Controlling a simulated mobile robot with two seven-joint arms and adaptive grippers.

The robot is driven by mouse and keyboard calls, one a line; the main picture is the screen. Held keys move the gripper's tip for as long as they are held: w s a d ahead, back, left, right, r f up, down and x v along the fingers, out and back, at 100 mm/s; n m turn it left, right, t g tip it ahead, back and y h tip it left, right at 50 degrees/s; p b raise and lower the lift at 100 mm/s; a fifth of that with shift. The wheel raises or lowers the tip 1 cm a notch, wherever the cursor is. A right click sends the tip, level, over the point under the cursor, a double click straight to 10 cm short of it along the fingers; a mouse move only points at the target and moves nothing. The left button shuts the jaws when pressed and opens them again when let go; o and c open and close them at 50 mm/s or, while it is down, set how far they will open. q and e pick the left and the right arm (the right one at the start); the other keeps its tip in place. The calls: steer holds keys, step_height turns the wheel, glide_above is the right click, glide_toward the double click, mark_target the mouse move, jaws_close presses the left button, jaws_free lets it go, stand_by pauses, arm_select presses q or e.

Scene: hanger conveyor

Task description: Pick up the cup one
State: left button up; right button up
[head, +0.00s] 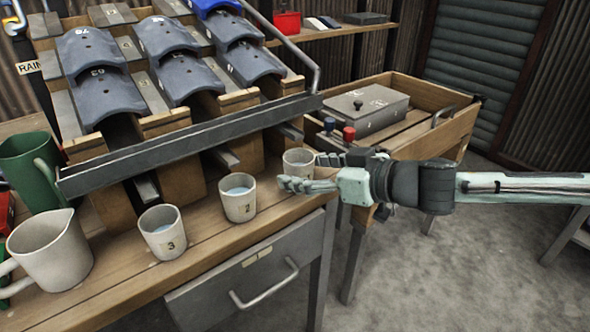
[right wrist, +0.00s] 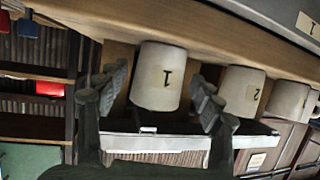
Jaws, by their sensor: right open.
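Cup one is a white cup (head: 298,161) at the right end of a row of cups on the wooden bench. In the right wrist view the right gripper (right wrist: 160,88) also looks open and empty. Cup two (head: 238,197) and cup three (head: 162,231) stand to the left, both holding liquid. My left gripper is not in view.
A white jug (head: 50,250) and a green pitcher (head: 32,168) stand at the left. A rack of grey tiles (head: 165,50) with a metal gutter (head: 190,143) rises behind the cups. A wooden side table (head: 452,130) with a grey box stands at the right.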

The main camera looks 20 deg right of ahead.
mark_target(285, 166)
steer(key=x, duration=0.5)
steer(key=shift+r, duration=0.2)
steer(key=shift+w+a+f, duration=0.1)
steer(key=shift+w+f, duration=0.05)
steer(key=shift+w, duration=0.2)
steer(key=shift+c, duration=0.2)
steer(key=c, duration=1.2)
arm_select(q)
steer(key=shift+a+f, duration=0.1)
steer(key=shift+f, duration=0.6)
arm_select(e)
steer(key=shift+c, duration=0.7)
